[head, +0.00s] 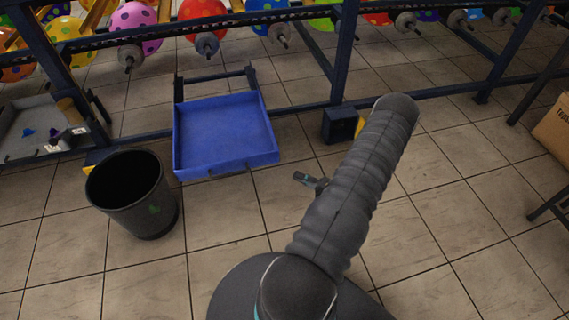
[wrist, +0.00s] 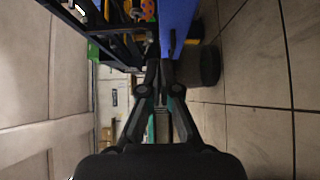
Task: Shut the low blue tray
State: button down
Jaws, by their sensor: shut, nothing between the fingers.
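The low blue tray (head: 225,130) stands out from the dark blue machine frame in the head view, low above the tiled floor. It looks empty, and its front wall faces me. In the wrist view the tray's blue side (wrist: 178,30) shows at the top, ahead of the fingers. My gripper (head: 311,180) is just right of and nearer than the tray's front right corner in the head view, partly hidden by my arm. In the wrist view my gripper (wrist: 158,66) has its fingers together and empty. I see no contact with the tray.
A black bin (head: 132,194) stands at the tray's front left, and also shows in the wrist view (wrist: 208,66). A grey tray (head: 35,130) with small scraps lies far left. Balloons (head: 135,28) hang on the dark frame behind. Floor in front of the tray is free.

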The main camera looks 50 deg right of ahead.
send_near(265, 154)
jog(key=w+a, duration=0.2)
jog(key=a, duration=0.1)
jog(key=w, duration=0.1)
jog(key=w+d+p, duration=0.1)
jog(key=shift+w+f, duration=0.1)
jog(key=shift+w, duration=0.3)
jog(key=shift+w+d, duration=0.4)
jog(key=shift+w, duration=0.15)
